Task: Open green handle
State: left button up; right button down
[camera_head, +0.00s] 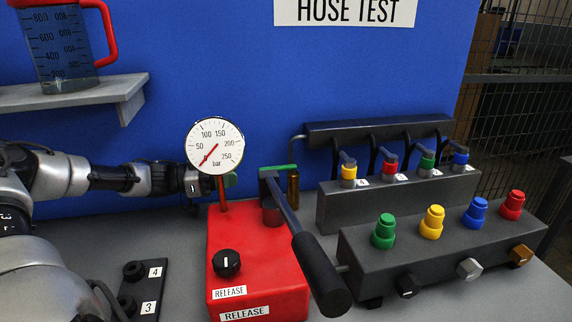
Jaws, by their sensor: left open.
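A green handle (278,168), a thin flat bar, shows behind the red pump near a brass fitting. A small green part (232,180) shows just right of the gauge stem; I cannot tell whether it joins the bar. My left gripper (188,178) reaches in from the left along the blue wall, left of the green handle. It is open, and its fingertips are partly hidden by the gauge. I see nothing held in it. My right gripper is not in view.
The red pump (257,258) carries a pressure gauge (214,146) and a black lever (320,274). A grey manifold (330,208) and a dark block with coloured caps (384,270) stand at right. A shelf (70,97) with a jug (60,50) is upper left.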

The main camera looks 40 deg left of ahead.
aim_at(271, 167)
pick_arm(q)
jog(key=x, duration=0.8)
jog(key=shift+w+d+r, duration=0.15)
jog(key=shift+w+d, duration=0.05)
jog(key=shift+w, duration=0.05)
jog(key=shift+w+d, duration=0.2)
jog(key=shift+w, duration=0.1)
jog(key=shift+w+d, duration=0.35)
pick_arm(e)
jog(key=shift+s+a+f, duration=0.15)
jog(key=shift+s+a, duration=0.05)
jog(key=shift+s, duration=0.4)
pick_arm(q)
grip_shut()
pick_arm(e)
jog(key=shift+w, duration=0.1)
